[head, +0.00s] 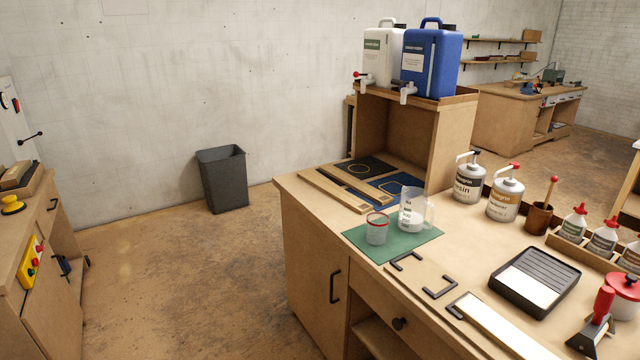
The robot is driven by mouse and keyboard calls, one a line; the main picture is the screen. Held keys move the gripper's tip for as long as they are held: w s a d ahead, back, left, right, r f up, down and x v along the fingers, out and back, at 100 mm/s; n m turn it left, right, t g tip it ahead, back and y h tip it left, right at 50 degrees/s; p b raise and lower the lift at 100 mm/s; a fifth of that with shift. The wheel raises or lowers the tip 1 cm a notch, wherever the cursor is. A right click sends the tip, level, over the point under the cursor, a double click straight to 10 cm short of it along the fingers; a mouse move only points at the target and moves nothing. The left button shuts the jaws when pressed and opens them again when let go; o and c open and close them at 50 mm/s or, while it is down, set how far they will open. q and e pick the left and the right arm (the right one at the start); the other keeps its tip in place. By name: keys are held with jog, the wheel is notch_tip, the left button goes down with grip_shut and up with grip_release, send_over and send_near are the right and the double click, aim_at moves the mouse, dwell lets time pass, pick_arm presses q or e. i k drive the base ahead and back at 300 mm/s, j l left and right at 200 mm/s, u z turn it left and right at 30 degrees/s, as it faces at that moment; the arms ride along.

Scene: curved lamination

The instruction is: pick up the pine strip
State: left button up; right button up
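Two long, thin light-wood strips lie side by side near the far left corner of the workbench. The nearer strip (331,190) lies close to the bench's left edge, and the other strip (352,181) lies just behind it. I cannot tell from their look which one is pine. A long pale piece (500,330) also lies along the front of the bench at the bottom, with a dark bracket at its end. Neither of my grippers is in view.
A green mat (428,236) holds a beaker (376,232) and a measuring jug (412,222). Black and blue mats (372,166) lie behind the strips, before a wooden stand (438,150) with two jugs. A grey bin (222,180) stands by the wall. The floor left of the bench is clear.

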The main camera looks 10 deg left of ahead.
aim_at(355, 203)
jog(key=i+j, duration=0.35)
jog(key=i, duration=0.15)
jog(key=i+j+u, duration=0.15)
jog(key=i+j, duration=0.2)
jog(key=i, duration=0.1)
